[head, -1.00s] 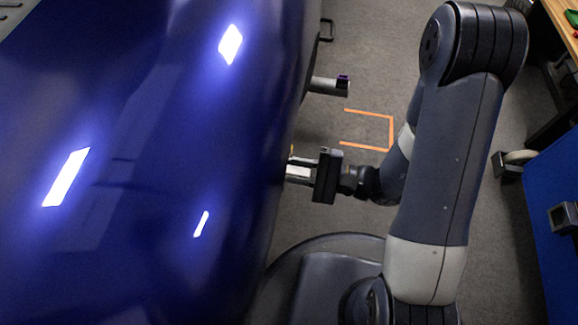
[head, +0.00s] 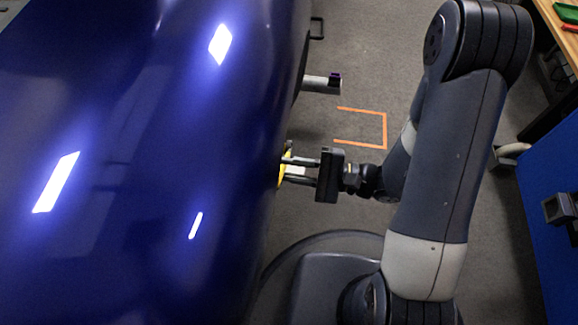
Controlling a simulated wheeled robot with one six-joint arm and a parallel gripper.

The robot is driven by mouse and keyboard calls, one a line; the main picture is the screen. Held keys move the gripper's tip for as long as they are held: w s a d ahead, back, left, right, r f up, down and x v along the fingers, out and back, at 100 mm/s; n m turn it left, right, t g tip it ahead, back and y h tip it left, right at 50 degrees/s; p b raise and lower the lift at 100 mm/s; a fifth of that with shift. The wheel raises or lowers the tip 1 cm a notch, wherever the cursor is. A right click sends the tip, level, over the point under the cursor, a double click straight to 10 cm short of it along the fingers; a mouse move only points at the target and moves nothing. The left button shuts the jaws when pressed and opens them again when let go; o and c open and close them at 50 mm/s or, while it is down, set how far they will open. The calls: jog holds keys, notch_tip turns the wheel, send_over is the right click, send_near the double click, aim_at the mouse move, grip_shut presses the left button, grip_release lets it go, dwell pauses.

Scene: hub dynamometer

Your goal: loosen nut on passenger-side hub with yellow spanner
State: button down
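My gripper (head: 287,170) points left toward the side of the blue car body. Its two fingers are spread, with a visible gap between them. A strip of the yellow spanner (head: 283,168) shows at the fingertips, beside the edge of the car body. I cannot tell whether the fingertips touch it. The rest of the spanner, the passenger-side hub and the nut are hidden under the blue bodywork.
The glossy blue car body (head: 130,160) fills the left side, close to my gripper. A grey cylinder with a purple tip (head: 322,84) sticks out above my gripper. Orange floor marking (head: 384,130) lies to the right. A blue cabinet (head: 555,180) and wooden bench (head: 560,20) stand at right.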

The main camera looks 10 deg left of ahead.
jog(key=shift+w+d, duration=0.1)
jog(key=shift+d, duration=2)
